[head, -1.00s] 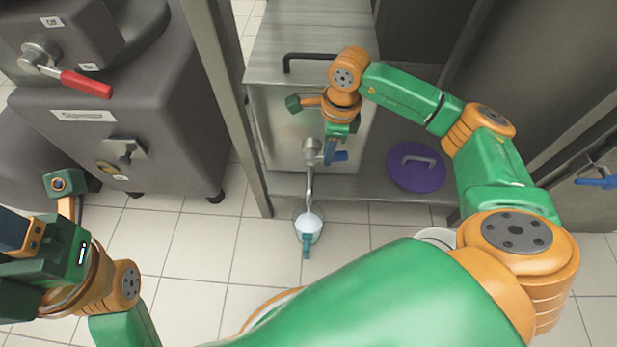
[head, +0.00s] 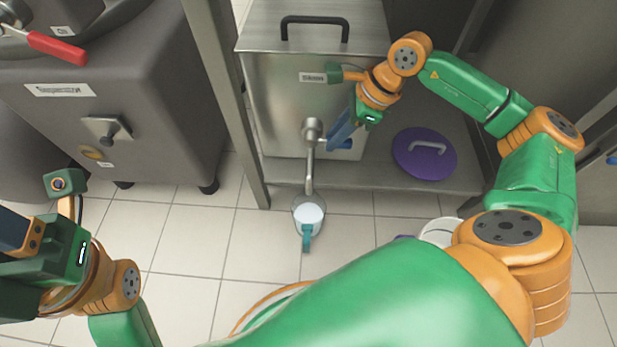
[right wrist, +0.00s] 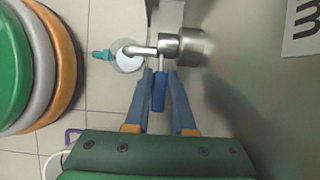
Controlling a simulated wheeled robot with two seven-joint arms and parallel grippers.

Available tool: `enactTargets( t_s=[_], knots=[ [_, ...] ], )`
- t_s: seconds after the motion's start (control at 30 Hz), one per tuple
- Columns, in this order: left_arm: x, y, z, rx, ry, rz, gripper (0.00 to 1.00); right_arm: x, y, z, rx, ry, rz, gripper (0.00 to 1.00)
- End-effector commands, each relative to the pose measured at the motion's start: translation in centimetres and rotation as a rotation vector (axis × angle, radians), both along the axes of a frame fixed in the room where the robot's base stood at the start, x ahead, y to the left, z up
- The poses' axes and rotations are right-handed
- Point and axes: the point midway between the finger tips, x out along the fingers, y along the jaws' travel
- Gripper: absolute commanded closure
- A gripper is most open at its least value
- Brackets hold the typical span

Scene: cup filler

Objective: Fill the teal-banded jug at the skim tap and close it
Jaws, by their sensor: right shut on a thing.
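The jug also shows in the right wrist view (right wrist: 128,60). My right gripper (head: 340,132) is at the tap's blue lever (head: 345,144).
The steel tank (head: 275,95) bears a small label. A purple lid (head: 425,165) lies on the shelf to its right. A white container (head: 440,232) is partly hidden by my right arm. A grey machine with a red lever (head: 57,47) stands left. A post (head: 228,100) separates them.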

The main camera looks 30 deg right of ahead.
Motion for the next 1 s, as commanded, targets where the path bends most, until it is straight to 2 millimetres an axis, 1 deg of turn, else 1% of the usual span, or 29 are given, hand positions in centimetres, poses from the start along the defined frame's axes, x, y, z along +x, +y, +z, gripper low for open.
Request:
enactTargets(
  t_s=[0.13,0.27,0.43,0.47,0.5,0.57,0.6,0.87,0.97,1.0],
  knots=[
    [0.0,0.0,-0.2,0.000,0.000,0.000,0.50,-0.1,0.0,-0.2,0.001,0.004,-0.001,1.00],
    [0.0,0.0,-1.4,0.000,0.000,0.000,0.50,-0.1,-0.1,-0.8,0.029,-0.013,-0.001,1.00],
    [0.0,0.0,-1.1,0.000,0.000,0.000,0.50,-0.2,-0.1,-0.4,0.035,-0.015,0.001,1.00],
    [0.0,0.0,-1.1,0.000,0.000,0.000,0.50,-0.2,-0.1,-0.4,0.035,-0.015,0.001,0.72],
    [0.0,0.0,-1.1,0.000,0.000,0.000,0.50,-0.2,-0.1,-0.4,0.035,-0.015,0.001,0.62],
    [0.0,0.0,-1.1,0.000,0.000,0.000,0.50,-0.2,-0.1,-0.4,0.036,-0.016,0.001,0.45],
    [0.0,0.0,-1.1,0.000,0.000,0.000,0.50,-0.1,-0.1,-0.4,0.036,-0.017,0.000,0.43],
    [0.0,0.0,-1.0,0.000,0.000,0.000,0.50,-0.1,-0.1,-0.2,0.036,-0.018,0.001,0.43],
    [0.0,0.0,-0.5,0.000,0.000,0.000,0.50,-0.3,-0.4,0.6,0.035,-0.019,-0.001,0.43],
    [0.0,0.0,0.0,0.000,0.000,0.000,0.50,-0.4,-0.7,1.2,0.035,-0.020,-0.002,0.43]
  ],
)
